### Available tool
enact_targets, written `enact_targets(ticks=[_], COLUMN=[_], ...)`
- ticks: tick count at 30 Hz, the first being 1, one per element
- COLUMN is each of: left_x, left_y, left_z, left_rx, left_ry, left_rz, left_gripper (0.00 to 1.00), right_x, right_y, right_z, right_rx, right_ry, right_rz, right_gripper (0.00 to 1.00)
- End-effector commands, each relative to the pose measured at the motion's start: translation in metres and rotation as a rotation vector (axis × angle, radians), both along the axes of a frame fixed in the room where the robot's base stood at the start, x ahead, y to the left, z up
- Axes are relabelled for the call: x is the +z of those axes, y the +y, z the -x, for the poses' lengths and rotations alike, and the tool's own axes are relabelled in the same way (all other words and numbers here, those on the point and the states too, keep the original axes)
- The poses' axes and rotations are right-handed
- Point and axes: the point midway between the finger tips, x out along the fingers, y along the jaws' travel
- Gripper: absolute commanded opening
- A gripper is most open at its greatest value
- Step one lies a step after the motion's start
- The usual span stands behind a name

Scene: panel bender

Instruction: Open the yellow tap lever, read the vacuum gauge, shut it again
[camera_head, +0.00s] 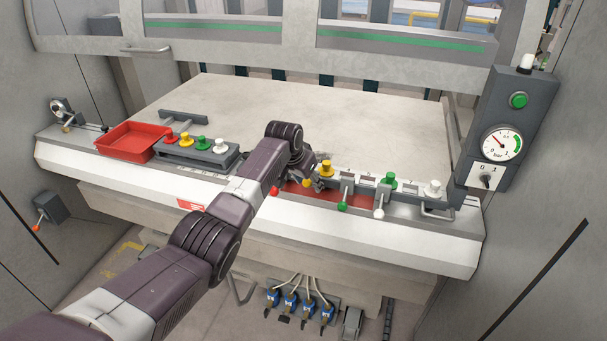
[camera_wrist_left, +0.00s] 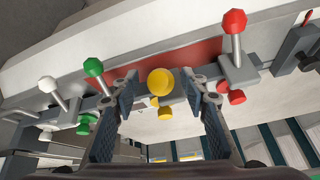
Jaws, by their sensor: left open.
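The yellow tap lever shows as a yellow ball (camera_wrist_left: 160,82) seen nearly end-on in the left wrist view; in the head view its ball (camera_head: 306,209) is just below my left gripper. My left gripper (camera_head: 307,184) is open at the tap row. In the wrist view its fingers (camera_wrist_left: 166,86) stand apart on either side of the ball, with gaps visible; contact is not seen. The vacuum gauge (camera_head: 501,144) is a white round dial with a green arc at its right. Its needle seems to point upper left; the exact value is too small to read. My right gripper is out of view.
A red lever (camera_wrist_left: 235,20) and a green lever (camera_wrist_left: 94,67) flank the yellow one; a white lever (camera_wrist_left: 48,85) is farther along. A red tray (camera_head: 130,141) and a block with coloured knobs (camera_head: 197,152) sit left. A 0/1 switch (camera_head: 486,178) is below the gauge.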

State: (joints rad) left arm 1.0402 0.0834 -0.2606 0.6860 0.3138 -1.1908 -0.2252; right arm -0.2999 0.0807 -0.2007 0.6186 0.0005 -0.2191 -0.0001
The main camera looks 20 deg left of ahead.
Motion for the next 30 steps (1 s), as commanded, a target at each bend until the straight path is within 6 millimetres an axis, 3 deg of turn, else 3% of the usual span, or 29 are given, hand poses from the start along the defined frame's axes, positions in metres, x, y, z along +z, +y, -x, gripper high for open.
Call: enact_targets(ticks=[7,21,30], left_x=[0.022,0.086,0.099], left_y=[0.003,0.009,0.01], left_z=[0.013,0.048,0.056], left_rx=[0.0,0.0,0.0], left_ry=[-0.002,-0.001,0.002], left_rz=[0.0,-0.001,-0.001], left_gripper=[0.41,0.41,0.41], right_x=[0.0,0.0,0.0], right_y=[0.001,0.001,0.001], right_z=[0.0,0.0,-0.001], right_rx=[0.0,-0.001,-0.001], right_ry=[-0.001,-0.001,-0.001], right_rz=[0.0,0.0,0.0], right_gripper=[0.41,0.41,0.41])
